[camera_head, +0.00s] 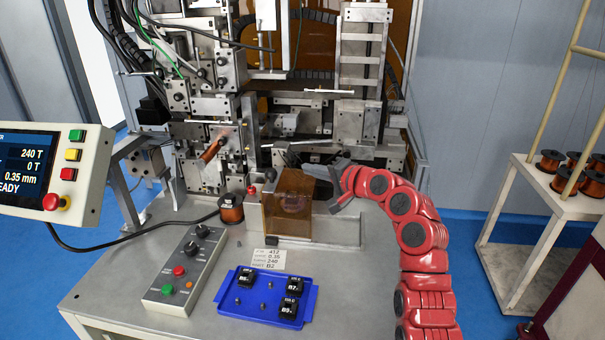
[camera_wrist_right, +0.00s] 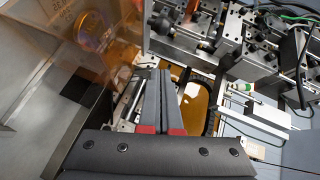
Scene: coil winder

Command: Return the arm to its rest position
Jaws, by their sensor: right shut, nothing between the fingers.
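My right arm, red with dark joints, comes in from the lower right in the head view. Its gripper (camera_head: 338,190) is beside the right edge of the amber transparent guard (camera_head: 288,222) on the winder's table. In the right wrist view the gripper's two grey fingers (camera_wrist_right: 161,100) lie together with nothing between them. The amber guard (camera_wrist_right: 90,45) shows at the upper left there, close to the fingers. Whether the gripper touches the guard I cannot tell. My left gripper does not show.
The coil winder (camera_head: 215,110) stands behind the table. A copper spool (camera_head: 231,209), a control box (camera_head: 187,268) and a blue tray (camera_head: 232,303) with black parts are on the table. A spool rack (camera_head: 535,200) stands at the right, with open floor between.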

